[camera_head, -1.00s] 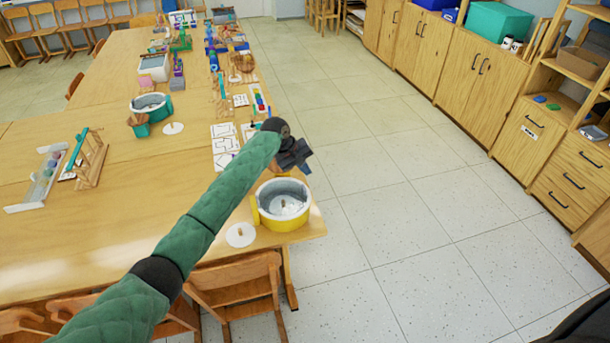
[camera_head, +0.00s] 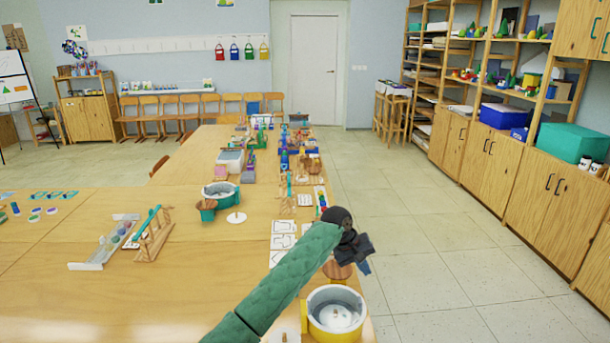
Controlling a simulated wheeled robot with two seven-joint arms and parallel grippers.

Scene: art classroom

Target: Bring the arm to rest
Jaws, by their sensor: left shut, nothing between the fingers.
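My left arm comes in from the bottom, sleeved in green. It reaches over the right edge of the long wooden table (camera_head: 120,300). My left gripper (camera_head: 362,262) is dark, shut and empty. In the picture it shows just above a yellow-walled round basin (camera_head: 335,312) at the table's near right corner. I cannot tell how high it is above the table. My right gripper is not in view.
A teal round basin (camera_head: 221,193), a wooden rack (camera_head: 153,236) and white cards (camera_head: 283,242) lie on the table. Cabinets (camera_head: 545,200) and shelves line the right wall. The tiled floor (camera_head: 430,250) between is clear. A white door (camera_head: 313,70) is at the back.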

